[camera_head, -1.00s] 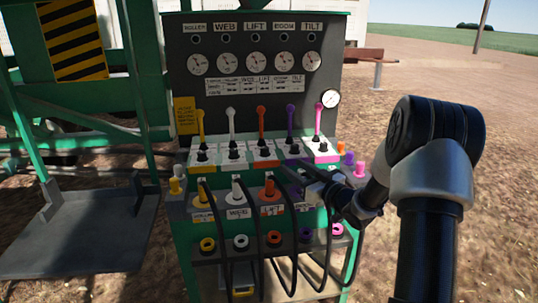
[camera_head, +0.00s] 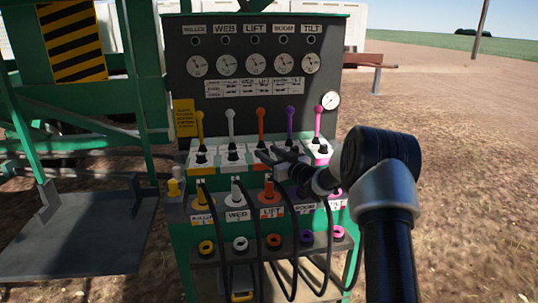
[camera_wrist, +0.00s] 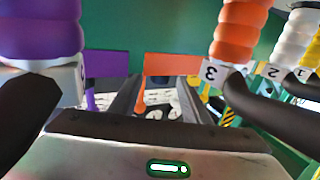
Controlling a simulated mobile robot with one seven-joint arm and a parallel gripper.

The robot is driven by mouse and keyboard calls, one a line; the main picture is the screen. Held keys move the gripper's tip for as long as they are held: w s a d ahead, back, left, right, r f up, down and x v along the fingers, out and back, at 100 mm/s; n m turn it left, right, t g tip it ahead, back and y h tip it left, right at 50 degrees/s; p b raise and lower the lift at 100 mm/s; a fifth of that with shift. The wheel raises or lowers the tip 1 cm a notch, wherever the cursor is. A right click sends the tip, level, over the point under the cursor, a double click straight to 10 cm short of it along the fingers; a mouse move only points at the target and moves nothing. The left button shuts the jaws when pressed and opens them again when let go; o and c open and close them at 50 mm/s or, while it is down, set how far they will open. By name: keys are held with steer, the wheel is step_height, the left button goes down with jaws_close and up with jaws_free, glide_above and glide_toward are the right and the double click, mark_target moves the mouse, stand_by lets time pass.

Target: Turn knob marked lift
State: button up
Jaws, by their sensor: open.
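The green and black control stand fills the middle of the head view. My gripper (camera_head: 266,155) reaches in from the right, at the base of the orange lever. It covers much of the lift knob area, so I cannot tell whether it touches the knob. In the wrist view my open gripper (camera_wrist: 157,98) has an orange plate (camera_wrist: 173,64) and small white and dark parts between its fingers. The orange coupling (camera_wrist: 237,30) stands right of the fingers.
A purple coupling (camera_wrist: 40,30) stands close on the wrist view's left, and a white one (camera_wrist: 296,36) on the right. Black hoses (camera_head: 296,240) hang in front of the stand. Purple (camera_head: 290,120) and pink (camera_head: 318,120) levers stand right of the lift lever. Ground to the right is open.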

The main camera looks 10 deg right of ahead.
steer(key=c, duration=1)
steer(key=shift+c, duration=0.2)
steer(key=shift+b, duration=0.35)
steer(key=shift+s+a+f+m+t+h+b, duration=0.1)
steer(key=shift+a+f+m+t+h+b, duration=0.1)
steer(key=shift+m+h+b, duration=0.35)
steer(key=shift+a+f+m+t+h+b, duration=0.1)
steer(key=shift+m+t+h+b, duration=0.15)
steer(key=shift+h+b, duration=0.45)
steer(key=shift+a+r+m+t+h+b, duration=0.15)
steer(key=shift+a+m+t+h+b, duration=0.15)
steer(key=shift+m+h+b, duration=0.55)
steer(key=m+h, duration=0.1)
steer(key=h, duration=0.1)
steer(key=m+h, duration=0.1)
steer(key=h, duration=0.1)
steer(key=shift+a+r+m+h, duration=0.15)
steer(key=shift+a+m+h, duration=0.15)
steer(key=shift+a, duration=0.1)
steer(key=shift+m+h, duration=0.85)
steer(key=shift+h, duration=0.85)
